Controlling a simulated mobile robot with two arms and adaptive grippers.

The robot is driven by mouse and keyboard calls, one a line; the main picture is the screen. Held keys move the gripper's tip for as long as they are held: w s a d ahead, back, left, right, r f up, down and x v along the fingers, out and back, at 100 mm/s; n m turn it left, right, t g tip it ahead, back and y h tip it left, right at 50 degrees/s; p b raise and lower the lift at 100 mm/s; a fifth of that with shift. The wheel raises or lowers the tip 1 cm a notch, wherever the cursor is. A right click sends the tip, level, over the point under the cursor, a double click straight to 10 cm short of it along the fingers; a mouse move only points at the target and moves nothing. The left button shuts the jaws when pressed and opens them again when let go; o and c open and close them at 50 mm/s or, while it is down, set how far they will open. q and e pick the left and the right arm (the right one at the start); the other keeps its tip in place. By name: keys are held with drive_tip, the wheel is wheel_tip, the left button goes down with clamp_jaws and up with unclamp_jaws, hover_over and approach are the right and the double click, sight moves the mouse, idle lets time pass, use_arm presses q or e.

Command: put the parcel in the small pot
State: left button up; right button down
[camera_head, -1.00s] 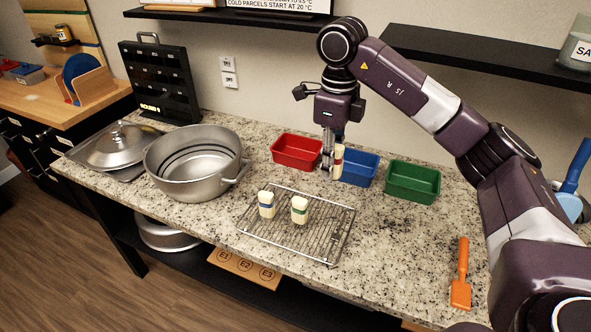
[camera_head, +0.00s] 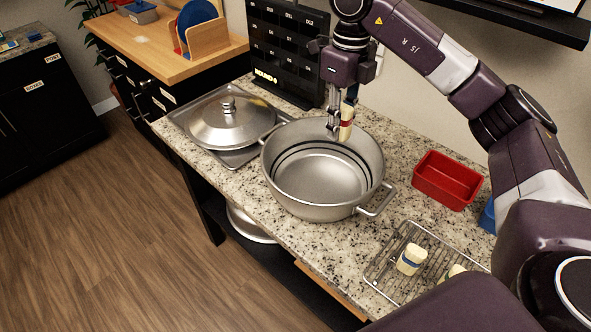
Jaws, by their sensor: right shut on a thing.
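My right gripper (camera_head: 340,125) is shut on a parcel (camera_head: 346,124), a cream-coloured block with a red band, held upright. In the head view the parcel's lower end overlaps the far rim of a wide grey metal pot (camera_head: 297,203); its exact height above the rim is hard to tell. The pot stands uncovered on the speckled counter, and its visible inside is empty, with dark rings round the wall. My left gripper is not in view.
A lid (camera_head: 228,124) lies on a tray left of the pot. A wire rack (camera_head: 386,274) at lower right holds a blue-banded parcel (camera_head: 411,260) and another partly hidden one. A red bin (camera_head: 447,182) stands right. A black panel (camera_head: 287,58) stands behind. Metal cookware (camera_head: 246,224) sits below the counter.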

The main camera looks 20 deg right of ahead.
drive_tip(key=shift+w+f, duration=0.15)
drive_tip(key=shift+f, duration=0.1)
wheel_tip(320, 180, down, 7)
drive_tip(key=b, duration=0.1)
hover_over(330, 192)
wheel_tip(330, 192, down, 7)
drive_tip(key=shift+r+p, duration=0.1)
drive_tip(key=shift+p, duration=0.2)
wheel_tip(330, 192, down, 5)
drive_tip(key=shift+f+p, duration=0.1)
drive_tip(key=shift+p, duration=0.35)
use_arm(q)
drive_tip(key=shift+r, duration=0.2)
use_arm(e)
drive_tip(key=shift+f, duration=0.1)
drive_tip(key=shift+f, duration=0.15)
drive_tip(key=c, duration=1.6)
unclamp_jaws()
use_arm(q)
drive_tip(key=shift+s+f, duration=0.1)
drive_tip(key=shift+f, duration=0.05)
